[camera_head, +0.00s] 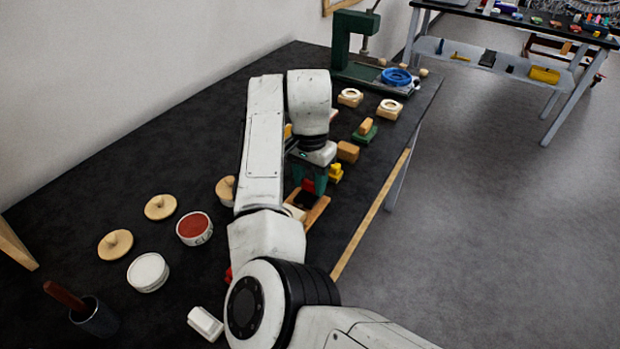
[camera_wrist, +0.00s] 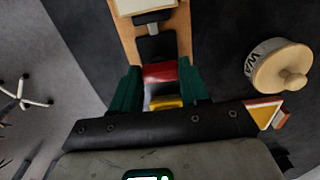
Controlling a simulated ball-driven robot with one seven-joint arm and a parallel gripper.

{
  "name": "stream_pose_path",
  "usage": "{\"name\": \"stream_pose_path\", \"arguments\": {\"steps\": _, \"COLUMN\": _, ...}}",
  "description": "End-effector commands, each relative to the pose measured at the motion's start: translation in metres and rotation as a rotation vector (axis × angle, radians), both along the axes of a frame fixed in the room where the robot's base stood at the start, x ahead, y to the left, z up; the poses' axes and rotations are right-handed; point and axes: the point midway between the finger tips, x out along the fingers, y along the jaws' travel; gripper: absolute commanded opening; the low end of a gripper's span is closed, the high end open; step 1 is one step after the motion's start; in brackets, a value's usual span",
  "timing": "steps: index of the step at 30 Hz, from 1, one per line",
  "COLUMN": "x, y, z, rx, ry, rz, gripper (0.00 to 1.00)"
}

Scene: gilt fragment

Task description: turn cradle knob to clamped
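The cradle (camera_head: 317,211) is a light wooden frame with a dark middle, on the black bench under my arm. In the wrist view its wooden board (camera_wrist: 127,36) runs up from my gripper, with a pale block and dark parts on it. A red piece (camera_wrist: 160,73), perhaps the knob, lies between my green fingers, with a yellow piece (camera_wrist: 167,103) nearer the camera. My gripper (camera_head: 308,184) points down at the cradle. In the wrist view the fingers (camera_wrist: 161,82) stand apart on either side of the red piece; whether they press on it is unclear. No clamp marking is readable.
A yellow stepped block (camera_head: 336,173), a wooden block (camera_head: 347,151) and a green-based block (camera_head: 365,130) stand right of the gripper. A round wooden lid (camera_wrist: 282,70) is close by in the wrist view. A green press (camera_head: 352,40) stands behind.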

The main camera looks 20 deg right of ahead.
Motion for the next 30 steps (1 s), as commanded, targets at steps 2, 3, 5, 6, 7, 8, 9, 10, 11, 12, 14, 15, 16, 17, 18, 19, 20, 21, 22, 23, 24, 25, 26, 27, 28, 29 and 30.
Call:
{"name": "stream_pose_path", "arguments": {"steps": 2, "x": 0.0001, "y": 0.0000, "z": 0.0002, "rx": 0.001, "ry": -0.001, "rz": 0.000, "gripper": 0.35}}
{"name": "stream_pose_path", "arguments": {"steps": 3, "x": 0.0001, "y": 0.0000, "z": 0.0002, "rx": 0.001, "ry": -0.001, "rz": 0.000, "gripper": 0.31}}
{"name": "stream_pose_path", "arguments": {"steps": 5, "x": 0.0002, "y": 0.0000, "z": 0.0002, "rx": 0.001, "ry": -0.001, "rz": 0.000, "gripper": 0.25}}
{"name": "stream_pose_path", "arguments": {"steps": 6, "x": 0.0002, "y": 0.0000, "z": 0.0003, "rx": 0.001, "ry": -0.001, "rz": 0.000, "gripper": 0.21}}
{"name": "stream_pose_path", "arguments": {"steps": 7, "x": 0.0001, "y": 0.0000, "z": 0.0003, "rx": 0.001, "ry": -0.001, "rz": 0.000, "gripper": 0.18}}
{"name": "stream_pose_path", "arguments": {"steps": 8, "x": 0.0002, "y": 0.0000, "z": 0.0003, "rx": 0.001, "ry": -0.001, "rz": 0.000, "gripper": 0.16}}
{"name": "stream_pose_path", "arguments": {"steps": 9, "x": 0.0002, "y": 0.0000, "z": 0.0003, "rx": 0.001, "ry": -0.001, "rz": 0.000, "gripper": 0.14}}
{"name": "stream_pose_path", "arguments": {"steps": 10, "x": 0.0002, "y": 0.0000, "z": 0.0004, "rx": 0.001, "ry": -0.001, "rz": 0.000, "gripper": 0.14}}
{"name": "stream_pose_path", "arguments": {"steps": 11, "x": 0.0001, "y": 0.0000, "z": 0.0005, "rx": 0.001, "ry": -0.001, "rz": 0.001, "gripper": 0.14}}
{"name": "stream_pose_path", "arguments": {"steps": 12, "x": 0.0001, "y": 0.0000, "z": 0.0007, "rx": 0.001, "ry": -0.001, "rz": 0.003, "gripper": 0.14}}
{"name": "stream_pose_path", "arguments": {"steps": 14, "x": 0.0000, "y": -0.0002, "z": 0.0012, "rx": -0.001, "ry": -0.001, "rz": 0.009, "gripper": 0.14}}
{"name": "stream_pose_path", "arguments": {"steps": 15, "x": -0.0001, "y": -0.0004, "z": 0.0015, "rx": -0.001, "ry": 0.000, "rz": 0.016, "gripper": 0.14}}
{"name": "stream_pose_path", "arguments": {"steps": 16, "x": -0.0002, "y": -0.0006, "z": 0.0018, "rx": -0.001, "ry": 0.000, "rz": 0.023, "gripper": 0.14}}
{"name": "stream_pose_path", "arguments": {"steps": 17, "x": -0.0002, "y": -0.0007, "z": 0.0021, "rx": -0.002, "ry": 0.001, "rz": 0.032, "gripper": 0.14}}
{"name": "stream_pose_path", "arguments": {"steps": 18, "x": -0.0002, "y": -0.0007, "z": 0.0027, "rx": -0.002, "ry": 0.001, "rz": 0.047, "gripper": 0.14}}
{"name": "stream_pose_path", "arguments": {"steps": 19, "x": -0.0001, "y": -0.0007, "z": 0.0033, "rx": -0.002, "ry": 0.001, "rz": 0.059, "gripper": 0.14}}
{"name": "stream_pose_path", "arguments": {"steps": 20, "x": -0.0003, "y": -0.0008, "z": 0.0039, "rx": -0.002, "ry": 0.001, "rz": 0.072, "gripper": 0.14}}
{"name": "stream_pose_path", "arguments": {"steps": 21, "x": -0.0004, "y": -0.0009, "z": 0.0042, "rx": -0.003, "ry": 0.002, "rz": 0.095, "gripper": 0.14}}
{"name": "stream_pose_path", "arguments": {"steps": 22, "x": -0.0005, "y": -0.0009, "z": 0.0045, "rx": -0.002, "ry": 0.002, "rz": 0.113, "gripper": 0.14}}
{"name": "stream_pose_path", "arguments": {"steps": 23, "x": -0.0006, "y": -0.0009, "z": 0.0051, "rx": -0.003, "ry": 0.003, "rz": 0.133, "gripper": 0.14}}
{"name": "stream_pose_path", "arguments": {"steps": 24, "x": -0.0005, "y": -0.0009, "z": 0.0056, "rx": -0.002, "ry": 0.002, "rz": 0.161, "gripper": 0.14}}
{"name": "stream_pose_path", "arguments": {"steps": 25, "x": -0.0008, "y": -0.0012, "z": 0.0058, "rx": -0.002, "ry": 0.003, "rz": 0.185, "gripper": 0.14}}
{"name": "stream_pose_path", "arguments": {"steps": 26, "x": -0.0007, "y": -0.0012, "z": 0.0062, "rx": -0.002, "ry": 0.003, "rz": 0.209, "gripper": 0.14}}
{"name": "stream_pose_path", "arguments": {"steps": 27, "x": -0.0008, "y": -0.0016, "z": 0.0065, "rx": -0.003, "ry": 0.004, "rz": 0.244, "gripper": 0.14}}
{"name": "stream_pose_path", "arguments": {"steps": 28, "x": -0.0009, "y": -0.0015, "z": 0.0065, "rx": -0.003, "ry": 0.004, "rz": 0.271, "gripper": 0.14}}
{"name": "stream_pose_path", "arguments": {"steps": 29, "x": -0.0009, "y": -0.0015, "z": 0.0067, "rx": -0.003, "ry": 0.004, "rz": 0.299, "gripper": 0.14}}
{"name": "stream_pose_path", "arguments": {"steps": 30, "x": -0.0008, "y": -0.0012, "z": 0.0067, "rx": -0.003, "ry": 0.004, "rz": 0.338, "gripper": 0.14}}
